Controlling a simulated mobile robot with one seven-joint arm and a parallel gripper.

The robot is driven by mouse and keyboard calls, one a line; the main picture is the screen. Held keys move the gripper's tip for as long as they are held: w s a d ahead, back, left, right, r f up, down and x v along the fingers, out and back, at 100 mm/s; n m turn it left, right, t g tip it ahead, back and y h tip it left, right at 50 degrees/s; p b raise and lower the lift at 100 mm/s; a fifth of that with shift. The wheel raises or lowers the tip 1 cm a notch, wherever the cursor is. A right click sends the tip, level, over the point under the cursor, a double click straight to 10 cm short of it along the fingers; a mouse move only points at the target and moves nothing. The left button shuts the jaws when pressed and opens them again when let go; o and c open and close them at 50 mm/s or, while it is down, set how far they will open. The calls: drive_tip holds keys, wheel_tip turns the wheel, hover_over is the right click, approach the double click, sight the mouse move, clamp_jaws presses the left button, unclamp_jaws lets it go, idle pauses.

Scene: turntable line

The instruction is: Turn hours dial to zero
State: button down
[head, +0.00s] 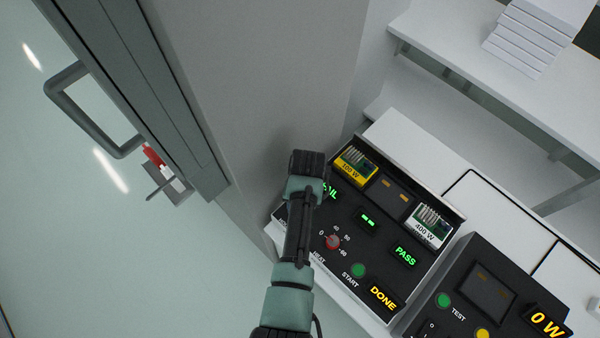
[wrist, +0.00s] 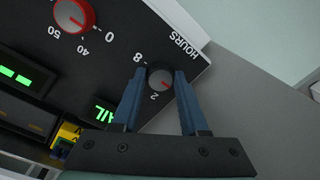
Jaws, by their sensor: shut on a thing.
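The hours dial (wrist: 158,80) is a small dark round knob at the corner of the black panel, by the word HOURS. In the wrist view a short red mark shows on its lower right face. The figures 8 and 2 show beside it; its zero cannot be made out. My gripper (wrist: 161,74) has its two blue fingers on either side of the knob, shut on it. In the head view my arm covers the dial.
A red-marked dial (wrist: 73,15) sits on the same panel, also visible in the head view (head: 332,242). Lit FAIL, PASS (head: 405,255) and DONE (head: 383,298) signs show. Yellow 100 W (head: 352,168) and white 400 W (head: 428,228) modules sit at the panel's back. A grey column stands behind.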

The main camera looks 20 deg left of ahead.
drive_tip(key=shift+c, duration=2.2)
unclamp_jaws()
wheel_tip(320, 180, up, 13)
drive_tip(key=b, duration=0.1)
drive_tip(key=shift+d, duration=0.35)
drive_tip(key=shift+w, duration=0.1)
